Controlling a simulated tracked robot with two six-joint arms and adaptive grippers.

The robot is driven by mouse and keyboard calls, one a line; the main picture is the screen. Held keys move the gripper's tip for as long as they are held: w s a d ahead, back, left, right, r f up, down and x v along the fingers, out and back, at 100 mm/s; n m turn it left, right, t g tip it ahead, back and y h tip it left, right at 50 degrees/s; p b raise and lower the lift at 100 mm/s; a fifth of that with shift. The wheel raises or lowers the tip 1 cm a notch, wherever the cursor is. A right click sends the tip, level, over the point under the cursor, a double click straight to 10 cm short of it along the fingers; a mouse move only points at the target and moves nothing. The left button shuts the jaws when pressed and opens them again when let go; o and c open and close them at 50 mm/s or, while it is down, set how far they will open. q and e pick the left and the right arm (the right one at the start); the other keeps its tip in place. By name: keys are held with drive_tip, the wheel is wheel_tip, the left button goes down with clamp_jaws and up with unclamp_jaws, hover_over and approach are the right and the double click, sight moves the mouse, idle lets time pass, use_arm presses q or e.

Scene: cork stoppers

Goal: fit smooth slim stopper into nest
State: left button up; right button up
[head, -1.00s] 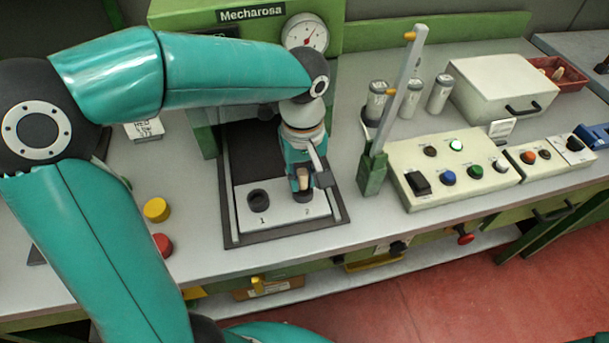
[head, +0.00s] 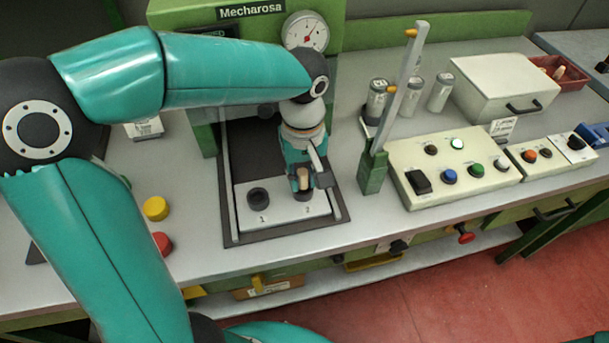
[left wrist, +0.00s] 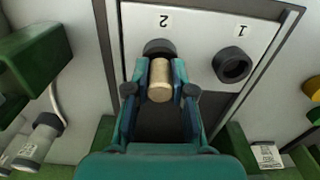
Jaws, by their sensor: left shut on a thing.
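A pale tan stopper (head: 303,180) is held between the fingers of my left gripper (head: 303,187), which is shut on it. In the left wrist view the smooth stopper (left wrist: 160,80) sits between both fingertips of the gripper (left wrist: 161,88), at the dark nest marked 2 (left wrist: 159,47). Whether its lower end is inside that nest or just in front of it is hard to tell. The nest marked 1 (head: 258,197) is an empty dark ring beside it on the light plate (head: 278,215). The right gripper is not in view.
A green post with a slanted grey bar (head: 402,85) stands right of the plate. A control box (head: 455,172) with buttons is further right, grey cylinders (head: 377,98) behind. Yellow (head: 155,208) and red (head: 162,243) caps lie left. The green press with gauge (head: 305,32) stands behind.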

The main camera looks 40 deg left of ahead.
use_arm(q)
drive_tip(key=shift+f, duration=0.35)
drive_tip(key=shift+s+d+f+b, duration=0.1)
drive_tip(key=shift+s+f+b, duration=0.15)
drive_tip(key=shift+f+b, duration=0.4)
idle(0.7)
drive_tip(key=shift+o, duration=0.8)
drive_tip(key=shift+f, duration=0.2)
drive_tip(key=o, duration=1.1)
drive_tip(key=shift+w+f, duration=0.1)
drive_tip(key=shift+w, duration=0.2)
drive_tip(key=shift+o, duration=0.8)
drive_tip(key=shift+s+r, duration=0.1)
drive_tip(key=shift+r, duration=0.1)
